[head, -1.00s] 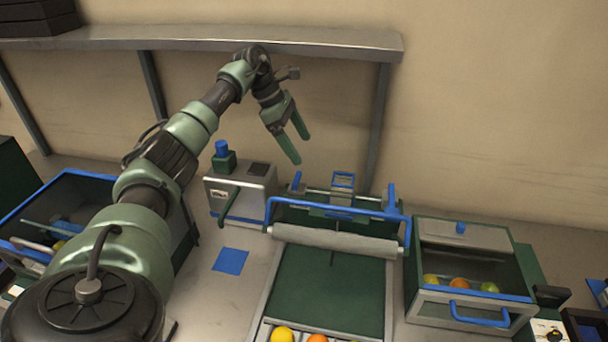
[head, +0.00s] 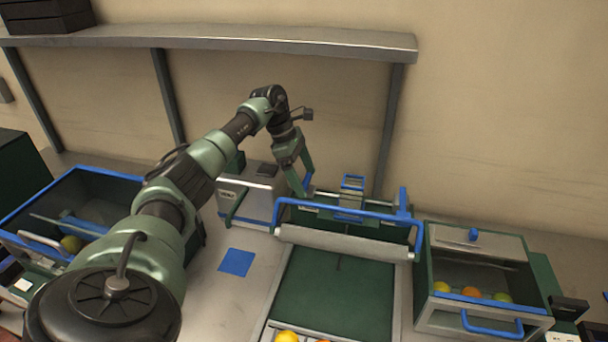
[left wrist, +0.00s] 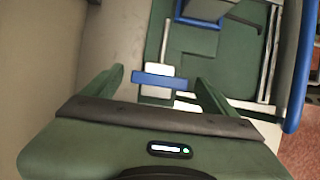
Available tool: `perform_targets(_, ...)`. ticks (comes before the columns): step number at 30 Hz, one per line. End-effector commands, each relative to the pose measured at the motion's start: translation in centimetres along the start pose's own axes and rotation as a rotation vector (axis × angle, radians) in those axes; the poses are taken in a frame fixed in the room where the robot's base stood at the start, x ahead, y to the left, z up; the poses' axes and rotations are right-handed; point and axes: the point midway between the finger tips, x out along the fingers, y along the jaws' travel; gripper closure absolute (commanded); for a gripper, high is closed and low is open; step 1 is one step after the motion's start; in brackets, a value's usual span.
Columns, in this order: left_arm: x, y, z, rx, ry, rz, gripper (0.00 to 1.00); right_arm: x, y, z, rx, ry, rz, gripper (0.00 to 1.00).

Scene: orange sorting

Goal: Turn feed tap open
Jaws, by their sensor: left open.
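The feed tap shows in the left wrist view as a short blue bar handle (left wrist: 160,81), lying crosswise over a pale stem at the near side of the green feed unit. My left gripper (head: 306,189) is open and points down at the left back corner of the roller feeder. In the left wrist view the two green fingers (left wrist: 159,77) stand on either side of the blue handle, with small gaps seeming to remain; whether they reach its depth I cannot tell. My right gripper is not in view.
The feeder's blue frame (head: 345,208) and roller (head: 340,242) are just right of my gripper. A grey box with a green lever (head: 236,204) stands close on the left. A metal shelf (head: 250,38) runs above. A fruit bin (head: 480,243) stands at right.

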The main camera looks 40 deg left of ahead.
Motion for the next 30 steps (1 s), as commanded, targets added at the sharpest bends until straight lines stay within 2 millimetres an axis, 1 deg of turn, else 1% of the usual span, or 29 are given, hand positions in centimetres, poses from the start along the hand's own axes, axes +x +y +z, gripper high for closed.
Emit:
perform_targets(5,0.06,0.01,-0.02,0.0,0.0,0.0,0.13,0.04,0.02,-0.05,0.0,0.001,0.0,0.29)
perform_targets(8,0.05,0.01,-0.02,0.0,0.0,0.0,0.38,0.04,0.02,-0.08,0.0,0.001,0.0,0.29)
perform_targets(9,0.04,0.01,-0.02,0.0,0.0,0.0,0.49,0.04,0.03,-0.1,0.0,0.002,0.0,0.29)
perform_targets(12,0.03,0.01,-0.02,0.0,0.0,0.001,0.75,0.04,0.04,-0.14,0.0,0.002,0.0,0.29)
perform_targets(17,0.02,0.01,-0.04,-0.006,0.001,0.003,0.75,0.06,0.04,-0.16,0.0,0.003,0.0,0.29)
perform_targets(23,0.05,-0.03,-0.13,-0.053,0.003,0.024,0.75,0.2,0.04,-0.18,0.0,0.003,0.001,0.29)
perform_targets(30,0.02,-0.15,-0.16,-0.199,0.003,0.086,0.75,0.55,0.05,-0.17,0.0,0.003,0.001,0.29)
